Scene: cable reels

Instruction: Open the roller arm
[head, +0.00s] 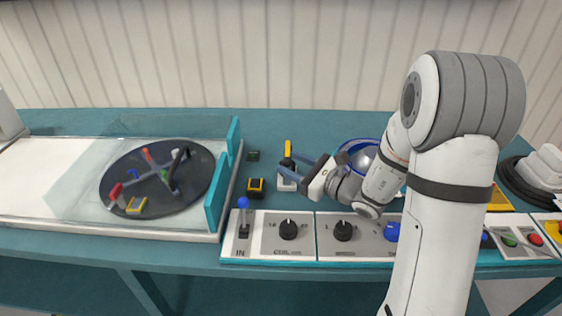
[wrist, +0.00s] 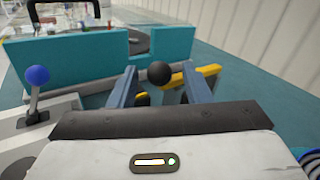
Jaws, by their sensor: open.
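What looks like the roller arm (head: 288,148) is a yellow bar standing on a small pale base (head: 286,185), left of my gripper in the head view. In the wrist view the yellow bar (wrist: 208,71) runs behind the right finger, and a black ball knob (wrist: 159,73) shows between the fingers. My gripper (head: 288,163) is open, its two blue-grey fingers pointing left at the arm. In the wrist view the fingers (wrist: 160,80) stand on either side of the knob, with a gap visible at each side. The lower part of the arm is hidden by my gripper.
A clear-walled case with a teal end panel (head: 216,195) holds a dark turntable (head: 185,195) at left. A blue-knobbed lever (head: 243,203) and a control panel with dials (head: 288,230) line the front. A blue-rimmed bowl (head: 360,152) sits behind my arm.

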